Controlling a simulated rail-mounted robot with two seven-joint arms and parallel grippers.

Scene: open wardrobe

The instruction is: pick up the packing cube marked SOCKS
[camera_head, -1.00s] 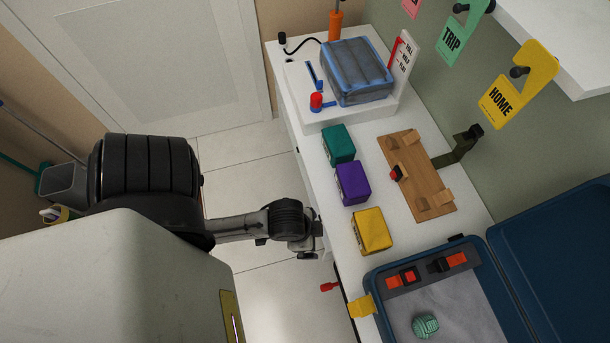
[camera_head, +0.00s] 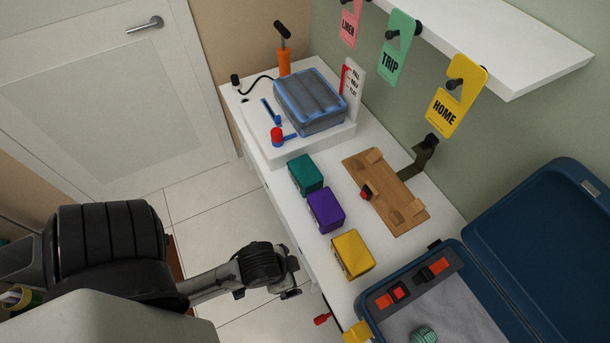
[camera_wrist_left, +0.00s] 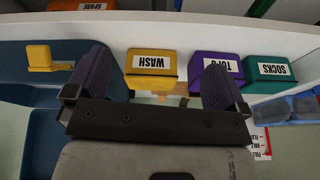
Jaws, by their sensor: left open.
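The SOCKS cube is the teal cube (camera_head: 306,174) on the white counter, farthest back in a row of three. In the left wrist view the SOCKS cube (camera_wrist_left: 269,72) shows its white label at the right, outside the fingers. The purple TOPS cube (camera_head: 326,210) stands beside it, and the yellow WASH cube (camera_head: 352,254) stands nearest. My left gripper (camera_head: 290,292) is off the counter's front edge, near the yellow cube. In the left wrist view the left gripper (camera_wrist_left: 158,72) is open and empty, with the WASH cube in view between its fingers. My right gripper is not in view.
A wooden board (camera_head: 386,192) lies behind the cubes. An open blue suitcase (camera_head: 460,252) is at the right. A blue-grey packed bag (camera_head: 310,102) sits on a raised white base at the back. Yellow (camera_head: 357,332) and red knobs stick out at the counter's front. Tags hang above.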

